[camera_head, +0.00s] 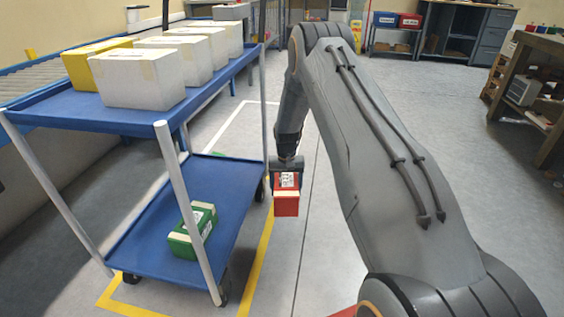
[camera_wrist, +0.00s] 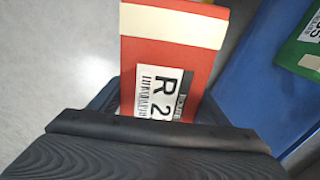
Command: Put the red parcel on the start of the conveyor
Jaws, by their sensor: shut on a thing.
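The red parcel (camera_head: 286,203) has a cream band and a white label. It hangs below my gripper (camera_head: 287,170), just right of the blue cart, above the floor. In the wrist view the red parcel (camera_wrist: 170,58) sits between the jaws of my gripper (camera_wrist: 160,112), with "R 2" on its label; the jaws are shut on it. Its lower part is hidden by the gripper there. A conveyor (camera_head: 40,78) with rollers runs along the left side behind the cart; which end is its start, I cannot tell.
A blue two-shelf cart (camera_head: 80,112) stands between the parcel and the conveyor. Its top holds several white boxes (camera_head: 140,80) and a yellow one (camera_head: 80,66); its lower shelf holds a green parcel (camera_head: 190,232). Shelves and a workbench (camera_head: 540,80) stand right. Floor right of the cart is clear.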

